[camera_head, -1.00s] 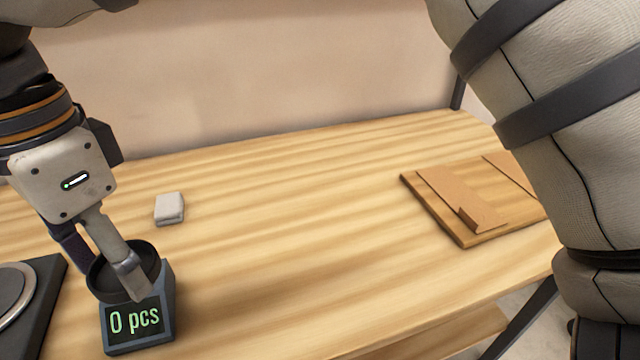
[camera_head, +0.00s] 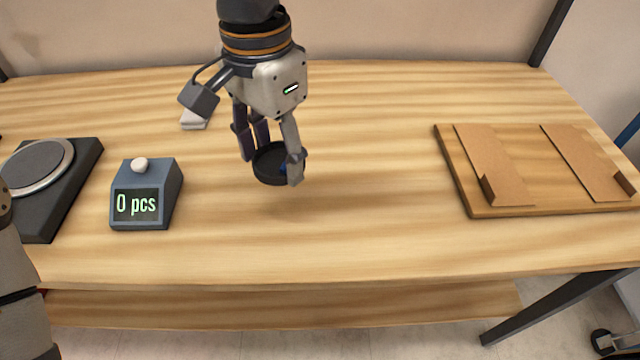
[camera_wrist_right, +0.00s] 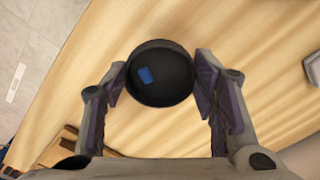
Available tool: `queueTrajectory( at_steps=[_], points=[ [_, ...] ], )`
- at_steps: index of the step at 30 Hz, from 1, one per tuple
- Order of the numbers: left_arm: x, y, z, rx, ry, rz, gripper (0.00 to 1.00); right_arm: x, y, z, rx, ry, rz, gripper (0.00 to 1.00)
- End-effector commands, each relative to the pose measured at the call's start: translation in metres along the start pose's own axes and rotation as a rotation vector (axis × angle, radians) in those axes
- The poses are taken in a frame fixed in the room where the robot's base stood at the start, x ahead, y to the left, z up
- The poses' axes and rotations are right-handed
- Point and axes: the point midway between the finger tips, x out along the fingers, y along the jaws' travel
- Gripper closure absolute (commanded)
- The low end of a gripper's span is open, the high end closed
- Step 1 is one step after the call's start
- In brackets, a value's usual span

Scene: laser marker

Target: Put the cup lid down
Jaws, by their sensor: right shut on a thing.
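The cup lid is a round black shallow piece (camera_head: 268,172) with a blue patch inside; it also shows in the right wrist view (camera_wrist_right: 165,90). My right gripper (camera_head: 272,164) is shut on the lid, with its fingers on opposite sides of the rim. It holds the lid over the middle-left part of the wooden table, apparently a little above the surface, with a soft shadow below. My left gripper is out of view.
A blue-grey counter box (camera_head: 167,195) reading "0 pcs" stands left of the lid. A dark scale with a round plate (camera_head: 75,190) is at far left. A wooden board with cardboard pieces (camera_head: 455,180) lies at right. The table between is clear.

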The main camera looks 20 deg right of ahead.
Motion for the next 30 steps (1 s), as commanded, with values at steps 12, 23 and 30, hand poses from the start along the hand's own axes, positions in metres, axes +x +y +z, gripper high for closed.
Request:
queueTrajectory(
  at_steps=[12,23,30],
  points=[
    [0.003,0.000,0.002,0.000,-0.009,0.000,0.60,0.071,0.022,-0.053,-0.003,0.000,0.003,0.67],
    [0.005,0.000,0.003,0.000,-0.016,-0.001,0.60,0.092,0.021,-0.052,-0.001,0.001,-0.003,0.67],
    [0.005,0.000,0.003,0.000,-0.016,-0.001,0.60,0.095,0.021,-0.052,-0.002,0.002,-0.003,0.29]
  ],
)
